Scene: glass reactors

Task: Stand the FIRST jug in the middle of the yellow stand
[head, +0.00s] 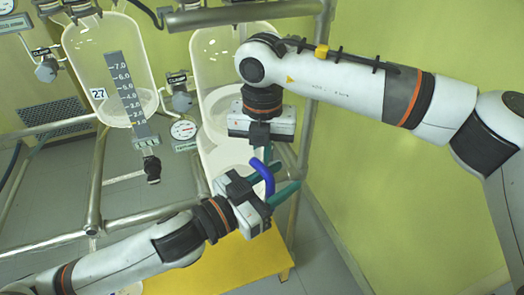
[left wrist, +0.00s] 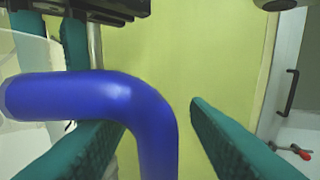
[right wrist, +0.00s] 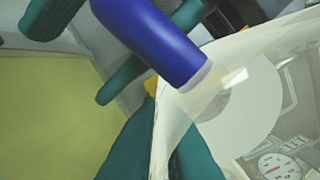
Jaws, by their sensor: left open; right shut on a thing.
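A whitish translucent jug (head: 222,160) with a blue handle (head: 266,176) is in the middle of the head view, above the yellow stand (head: 235,262). My right gripper (head: 261,150) points down from above and is shut on the jug's thin wall, which shows between its green fingers in the right wrist view (right wrist: 165,115). My left gripper (head: 282,178) is open, its green fingers on either side of the blue handle. The bent handle crosses the left wrist view (left wrist: 110,100), close to the left finger. My left arm hides part of the stand.
A glass vessel marked 27 (head: 100,60) with a scale hangs at the left, and another vessel (head: 212,95) stands behind my grippers. Metal frame tubes (head: 95,190) surround them. A green-yellow wall (head: 400,190) is at the right. Grey floor is open at lower left.

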